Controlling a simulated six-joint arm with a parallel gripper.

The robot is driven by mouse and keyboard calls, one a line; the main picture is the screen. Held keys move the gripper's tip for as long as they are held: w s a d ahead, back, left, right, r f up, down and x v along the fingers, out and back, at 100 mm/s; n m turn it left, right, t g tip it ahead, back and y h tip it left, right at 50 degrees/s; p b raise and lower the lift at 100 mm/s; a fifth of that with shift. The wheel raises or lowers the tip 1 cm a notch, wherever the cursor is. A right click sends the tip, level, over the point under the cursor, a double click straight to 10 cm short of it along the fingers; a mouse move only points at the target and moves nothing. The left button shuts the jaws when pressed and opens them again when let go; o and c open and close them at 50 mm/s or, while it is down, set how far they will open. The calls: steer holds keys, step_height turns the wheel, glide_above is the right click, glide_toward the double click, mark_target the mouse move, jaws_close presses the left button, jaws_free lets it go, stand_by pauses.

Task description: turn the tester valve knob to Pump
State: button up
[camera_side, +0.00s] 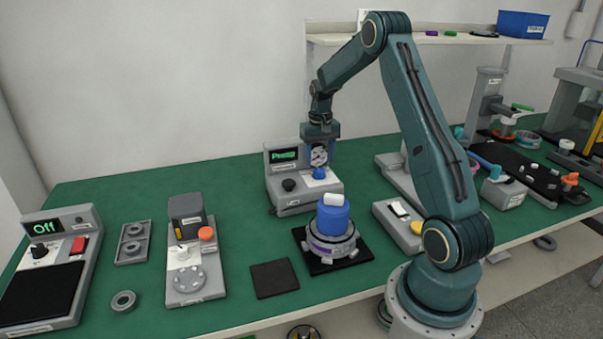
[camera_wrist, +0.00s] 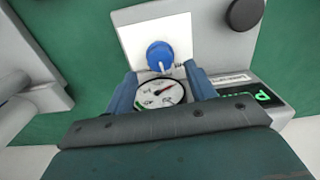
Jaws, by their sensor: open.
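The tester (camera_side: 292,198) is a grey box on the green bench. Its display (camera_side: 284,155) shows green text that looks like "Pump"; the wrist view shows part of it (camera_wrist: 262,97). The blue valve knob (camera_side: 319,173) sits on a white plate; it also shows in the wrist view (camera_wrist: 160,54). A round gauge (camera_wrist: 160,93) stands beside it. My gripper (camera_side: 320,158) points down above the knob. In the wrist view my gripper (camera_wrist: 160,72) is open, with the knob just beyond the fingertips and nothing held. I cannot read the knob's pointer.
A black knob (camera_side: 289,185) is on the tester's left part. A hub with a blue cylinder (camera_side: 333,217) stands on a black mat in front. A grey fixture with a white button (camera_side: 399,210) is to the right. A dark square pad (camera_side: 274,278) lies front left.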

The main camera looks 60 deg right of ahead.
mark_target(319, 169)
steer(key=shift+f, duration=1.9)
steer(key=c, duration=1)
steer(key=shift+o, duration=0.2)
steer(key=shift+m, duration=0.7)
steer(key=o, duration=1)
steer(key=shift+c, duration=0.2)
